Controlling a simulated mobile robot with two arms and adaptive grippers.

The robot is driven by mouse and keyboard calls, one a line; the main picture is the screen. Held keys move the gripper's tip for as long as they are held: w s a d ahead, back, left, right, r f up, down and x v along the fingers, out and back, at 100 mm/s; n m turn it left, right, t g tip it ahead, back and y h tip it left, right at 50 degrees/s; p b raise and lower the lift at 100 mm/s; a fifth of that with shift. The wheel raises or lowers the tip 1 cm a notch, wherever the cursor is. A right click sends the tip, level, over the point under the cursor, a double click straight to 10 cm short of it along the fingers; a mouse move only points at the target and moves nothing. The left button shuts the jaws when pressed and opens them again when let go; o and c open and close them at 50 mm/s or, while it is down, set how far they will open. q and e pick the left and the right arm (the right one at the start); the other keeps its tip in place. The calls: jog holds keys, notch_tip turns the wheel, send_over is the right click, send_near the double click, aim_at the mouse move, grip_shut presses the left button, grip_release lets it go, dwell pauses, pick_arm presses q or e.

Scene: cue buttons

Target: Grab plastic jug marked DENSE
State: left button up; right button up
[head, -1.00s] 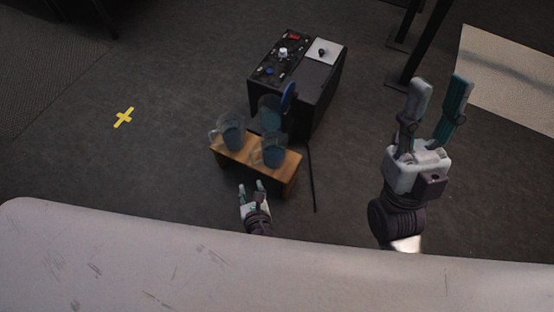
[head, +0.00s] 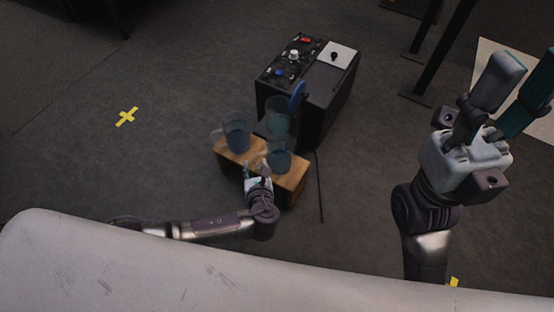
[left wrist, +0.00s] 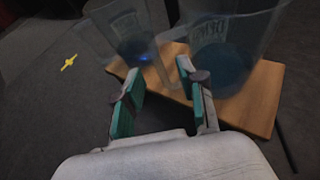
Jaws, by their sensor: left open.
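My left gripper (head: 258,172) is open at the bench's near edge. In its wrist view, its fingers (left wrist: 165,92) point at the gap between these jugs, with the right jug's handle near the right finger. My right gripper (head: 512,92) is open and empty.
The wooden bench (head: 291,184) stands beside a black control box (head: 322,100) with knobs and buttons. A blue disc (head: 297,97) rises at the box's near side. A yellow cross (head: 127,117) marks open floor at left. Dark posts (head: 433,70) stand at the back right.

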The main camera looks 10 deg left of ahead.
aim_at(255, 162)
pick_arm(q)
jog(key=shift+b+x, duration=0.6)
jog(key=shift+x, duration=0.95)
jog(key=shift+c, duration=0.2)
grip_shut()
jog(key=shift+d, duration=0.1)
